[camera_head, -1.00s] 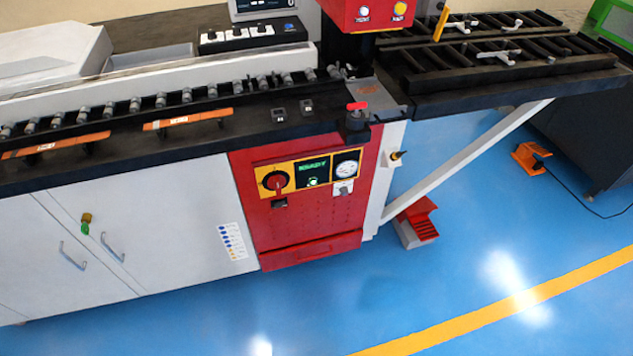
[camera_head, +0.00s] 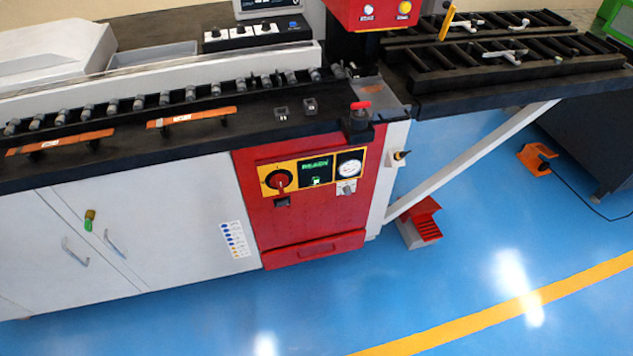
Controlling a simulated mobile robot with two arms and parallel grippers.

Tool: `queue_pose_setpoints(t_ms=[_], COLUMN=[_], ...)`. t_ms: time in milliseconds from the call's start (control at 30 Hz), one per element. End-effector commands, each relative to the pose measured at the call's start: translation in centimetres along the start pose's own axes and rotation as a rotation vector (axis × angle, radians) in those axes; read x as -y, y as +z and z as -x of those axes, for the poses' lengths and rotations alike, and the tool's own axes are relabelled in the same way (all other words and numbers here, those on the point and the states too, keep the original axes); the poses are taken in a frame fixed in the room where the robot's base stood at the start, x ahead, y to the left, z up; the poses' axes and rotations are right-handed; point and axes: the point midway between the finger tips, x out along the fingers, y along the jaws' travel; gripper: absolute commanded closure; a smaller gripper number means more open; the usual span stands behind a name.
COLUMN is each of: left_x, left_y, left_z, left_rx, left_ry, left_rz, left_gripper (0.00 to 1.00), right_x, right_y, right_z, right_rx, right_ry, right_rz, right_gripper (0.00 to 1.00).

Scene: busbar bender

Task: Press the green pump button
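The yellow-framed control panel (camera_head: 267,188) is on the red front of the machine, in the middle of the head view. It carries a round red rotary switch (camera_head: 278,179) on the left and a black display with green lettering (camera_head: 315,166). A small lit green button (camera_head: 316,181) sits just under that lettering; its label is too small to read. A round white gauge (camera_head: 348,168) is to the right. Neither of my grippers shows in the view.
The machine's white cabinet doors (camera_head: 130,225) are left of the red front. A red-topped lever (camera_head: 360,106) stands on the corner above the panel. A red foot pedal (camera_head: 422,219) and a white diagonal brace (camera_head: 480,155) are to the right.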

Motion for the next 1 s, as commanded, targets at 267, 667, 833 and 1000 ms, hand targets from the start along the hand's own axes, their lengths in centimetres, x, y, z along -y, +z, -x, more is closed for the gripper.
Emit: queue_pose_setpoints(t_ms=[267,667,833,1000], left_x=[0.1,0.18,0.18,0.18], left_y=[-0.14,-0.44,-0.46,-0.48], left_z=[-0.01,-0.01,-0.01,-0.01], left_rx=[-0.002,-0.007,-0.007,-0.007], left_ry=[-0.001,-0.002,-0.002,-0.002], left_rz=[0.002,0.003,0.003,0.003], left_gripper=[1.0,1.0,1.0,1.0], right_x=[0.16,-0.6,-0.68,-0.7], right_y=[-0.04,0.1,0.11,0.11], right_z=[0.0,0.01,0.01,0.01], right_rx=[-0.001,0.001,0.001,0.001], right_ry=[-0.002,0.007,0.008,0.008], right_rz=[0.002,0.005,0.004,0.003], right_gripper=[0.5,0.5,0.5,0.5])
